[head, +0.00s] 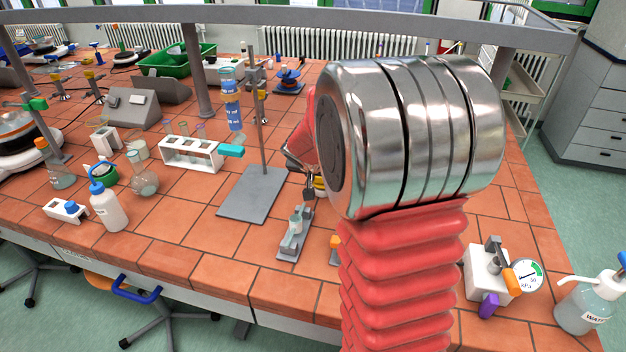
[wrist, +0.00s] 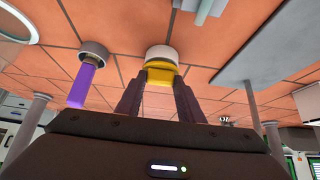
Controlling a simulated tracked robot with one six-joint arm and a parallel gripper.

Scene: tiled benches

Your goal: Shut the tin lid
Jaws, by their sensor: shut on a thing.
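My gripper (wrist: 160,82) has its two dark fingers closed on a yellow piece (wrist: 160,75) with a pale rounded part (wrist: 160,53) beyond it. I cannot tell for sure whether this is the tin lid. In the head view my gripper (head: 310,187) is a small dark shape above the tiles, largely hidden behind my silver and red arm. A bit of yellow (head: 320,184) shows beside it. No tin can be clearly made out in either view.
A grey stand plate (head: 252,194) with a rod is just left of my gripper. A grey holder (head: 294,236) lies nearer the front edge. A white tube rack (head: 191,154) and a wash bottle (head: 107,209) stand to the left. A purple-handled thing (wrist: 82,85) is close by in the wrist view.

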